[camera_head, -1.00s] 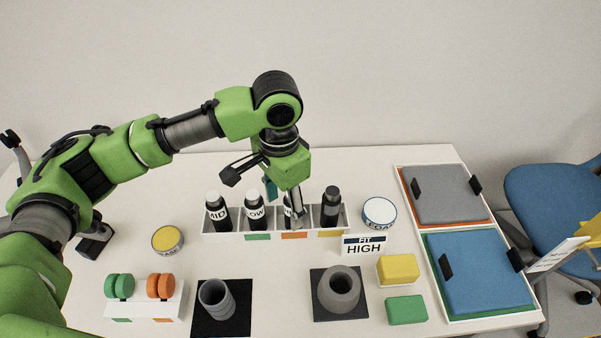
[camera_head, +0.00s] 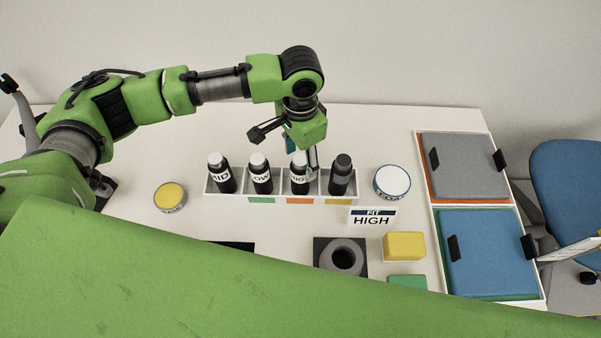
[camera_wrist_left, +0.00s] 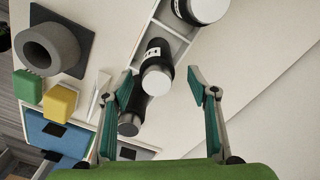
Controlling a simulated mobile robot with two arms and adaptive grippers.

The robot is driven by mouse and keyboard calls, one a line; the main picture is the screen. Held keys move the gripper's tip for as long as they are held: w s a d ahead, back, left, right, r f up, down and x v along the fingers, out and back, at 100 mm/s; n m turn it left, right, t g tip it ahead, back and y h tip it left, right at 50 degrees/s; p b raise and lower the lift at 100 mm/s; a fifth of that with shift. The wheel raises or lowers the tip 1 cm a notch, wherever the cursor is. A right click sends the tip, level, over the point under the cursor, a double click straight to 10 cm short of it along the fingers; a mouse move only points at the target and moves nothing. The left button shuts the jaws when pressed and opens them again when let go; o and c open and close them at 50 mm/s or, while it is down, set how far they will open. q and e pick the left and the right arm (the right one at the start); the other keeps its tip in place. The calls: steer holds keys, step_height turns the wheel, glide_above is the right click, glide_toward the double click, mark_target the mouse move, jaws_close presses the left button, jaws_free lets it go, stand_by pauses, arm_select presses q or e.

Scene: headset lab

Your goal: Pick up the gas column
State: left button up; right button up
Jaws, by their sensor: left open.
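No label in view says gas column. Black bottle-like columns stand upright in a white compartmented rack (camera_head: 213,189): white-capped MID (camera_head: 222,180), LOW (camera_head: 261,182) and HIGH (camera_head: 299,187), then a dark-capped one (camera_head: 341,182) at the right end. My left gripper (camera_head: 302,158) is open at the HIGH column, pointing down. In the left wrist view, the open left gripper (camera_wrist_left: 162,78) has its fingers on either side of a white-capped column (camera_wrist_left: 157,82); contact is not clear. The dark-capped column (camera_wrist_left: 131,120) is beside it. My right gripper is not in view.
A FIT HIGH sign (camera_head: 371,217) stands before the rack. A white-topped round tin (camera_head: 392,181) is right of it, a yellow-topped tin (camera_head: 169,195) left. A grey ring-shaped holder (camera_head: 343,258), yellow block (camera_head: 405,246) and blue tray pad (camera_head: 487,250) are nearer. A green arm link covers the front.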

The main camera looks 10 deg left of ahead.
arm_select(q)
steer(key=shift+f, duration=0.3)
steer(key=f, duration=0.1)
steer(key=f+p, duration=0.1)
steer(key=f, duration=0.1)
steer(key=shift+s+f+p, duration=0.25)
steer(key=shift+p, duration=0.1)
steer(key=shift+f, duration=0.55)
steer(key=shift+w, duration=0.1)
jaws_close()
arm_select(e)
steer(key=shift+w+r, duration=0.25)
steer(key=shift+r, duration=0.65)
